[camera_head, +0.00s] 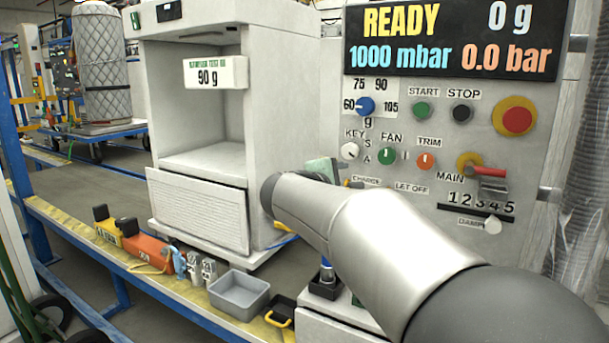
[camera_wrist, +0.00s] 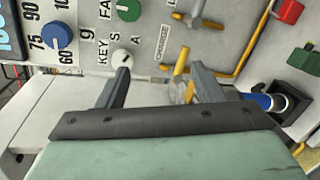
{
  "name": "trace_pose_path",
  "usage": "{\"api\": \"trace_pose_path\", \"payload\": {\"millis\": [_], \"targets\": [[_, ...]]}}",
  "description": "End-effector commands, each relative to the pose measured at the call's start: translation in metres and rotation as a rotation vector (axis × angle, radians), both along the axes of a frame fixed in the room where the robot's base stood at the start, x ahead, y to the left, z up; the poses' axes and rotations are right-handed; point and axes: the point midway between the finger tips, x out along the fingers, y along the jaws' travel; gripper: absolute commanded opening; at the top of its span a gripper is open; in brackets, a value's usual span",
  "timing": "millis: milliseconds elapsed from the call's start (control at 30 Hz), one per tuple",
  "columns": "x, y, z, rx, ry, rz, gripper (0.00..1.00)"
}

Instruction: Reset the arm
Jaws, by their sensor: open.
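My arm reaches from the lower right of the head view toward the control panel (camera_head: 450,150), and its end hides most of my gripper there. In the wrist view my gripper (camera_wrist: 158,70) is open, with two dark fingers apart and nothing held between them. The fingers point at the panel. The white KEY knob (camera_wrist: 122,57) shows just beyond the left fingertip. A yellow lever or pipe (camera_wrist: 181,62) shows beyond the right finger. Whether either finger touches the panel cannot be told.
A white cabinet (camera_head: 240,130) with an open bay stands left of the panel. A grey bin (camera_head: 238,294), small canisters (camera_head: 200,268) and an orange tool (camera_head: 147,249) sit on the bench's front edge. A blue-topped item in a black holder (camera_wrist: 265,101) is close right of my gripper.

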Motion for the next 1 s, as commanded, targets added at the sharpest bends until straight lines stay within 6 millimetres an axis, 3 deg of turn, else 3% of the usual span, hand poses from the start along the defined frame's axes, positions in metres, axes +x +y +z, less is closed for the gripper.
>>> {"api": "trace_pose_path", "payload": {"millis": [33,100,200,300,400,500,600,700,1000], "targets": [[-0.022,-0.027,0.009,0.111,0.055,-0.062,0.61],[-0.062,-0.055,-0.008,0.296,0.141,-0.162,0.61],[-0.131,-0.077,-0.033,0.571,0.251,-0.329,0.61],[-0.205,-0.080,-0.050,0.829,0.334,-0.514,0.61],[-0.270,-0.069,-0.061,1.048,0.390,-0.695,0.61],[-0.319,-0.054,-0.067,1.216,0.419,-0.848,0.61],[-0.349,-0.041,-0.072,1.325,0.433,-0.953,0.61],[-0.362,-0.034,-0.076,1.378,0.436,-1.006,0.61],[-0.364,-0.033,-0.077,1.382,0.436,-1.010,0.61]]}}
